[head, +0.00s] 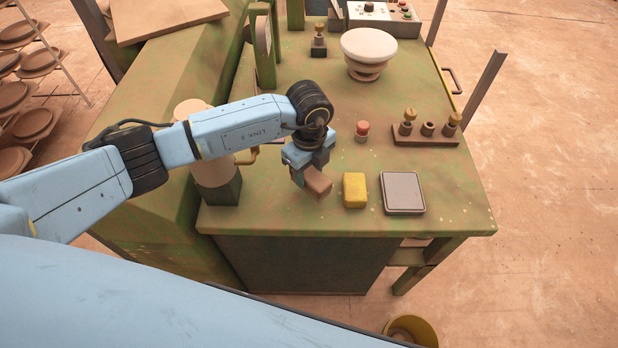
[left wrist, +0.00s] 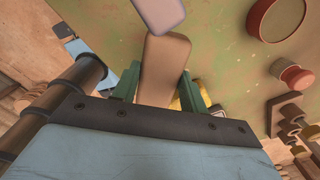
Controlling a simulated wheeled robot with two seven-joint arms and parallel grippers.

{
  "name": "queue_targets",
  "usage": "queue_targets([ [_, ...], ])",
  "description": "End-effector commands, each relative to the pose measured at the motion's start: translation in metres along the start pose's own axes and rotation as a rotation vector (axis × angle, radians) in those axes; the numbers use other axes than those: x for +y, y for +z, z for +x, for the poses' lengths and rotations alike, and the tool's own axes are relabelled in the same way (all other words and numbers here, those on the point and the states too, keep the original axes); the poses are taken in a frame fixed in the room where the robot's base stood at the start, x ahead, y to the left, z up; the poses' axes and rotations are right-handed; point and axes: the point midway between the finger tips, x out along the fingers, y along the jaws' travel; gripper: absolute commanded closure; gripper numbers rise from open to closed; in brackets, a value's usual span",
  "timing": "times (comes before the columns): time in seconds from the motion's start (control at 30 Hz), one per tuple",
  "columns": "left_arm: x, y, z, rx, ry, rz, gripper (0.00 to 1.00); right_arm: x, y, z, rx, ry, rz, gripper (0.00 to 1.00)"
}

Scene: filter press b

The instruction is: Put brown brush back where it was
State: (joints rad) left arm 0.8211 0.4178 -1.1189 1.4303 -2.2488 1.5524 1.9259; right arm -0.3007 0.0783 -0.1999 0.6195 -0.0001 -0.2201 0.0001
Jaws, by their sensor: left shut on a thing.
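The brown brush (head: 318,184), a brown block, is in my left gripper (head: 307,170) over the front left of the green table top. It looks slightly tilted in the head view, and I cannot tell whether it touches the table. In the left wrist view the brown brush (left wrist: 165,68) lies between the two green fingers of my left gripper (left wrist: 158,92), which is shut on it. A pale lilac-grey piece shows at its far end there; I cannot tell what it is. My right gripper is not in view.
A yellow block (head: 354,190) stands just right of the brush, then a grey square pad (head: 402,193). A red-topped knob (head: 362,131) is behind. A brown rack (head: 427,138) with brass-topped pieces stands at right; a pale round stool-like piece (head: 369,50) is farther back. The table's front edge is near.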

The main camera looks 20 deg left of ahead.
Motion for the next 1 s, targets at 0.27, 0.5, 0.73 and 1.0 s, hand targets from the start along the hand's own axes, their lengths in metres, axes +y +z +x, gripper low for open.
queue_targets([
  [0.27,0.000,0.000,0.034,0.001,0.001,0.000,0.82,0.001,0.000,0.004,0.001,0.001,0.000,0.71],
  [0.5,0.000,0.000,0.034,0.000,0.000,0.001,0.82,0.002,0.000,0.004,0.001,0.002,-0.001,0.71],
  [0.73,0.001,0.000,0.040,0.001,0.001,0.001,0.52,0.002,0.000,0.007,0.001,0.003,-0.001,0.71],
  [1.0,0.002,-0.001,0.041,0.003,0.004,0.001,0.35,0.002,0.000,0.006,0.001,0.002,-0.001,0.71],
])
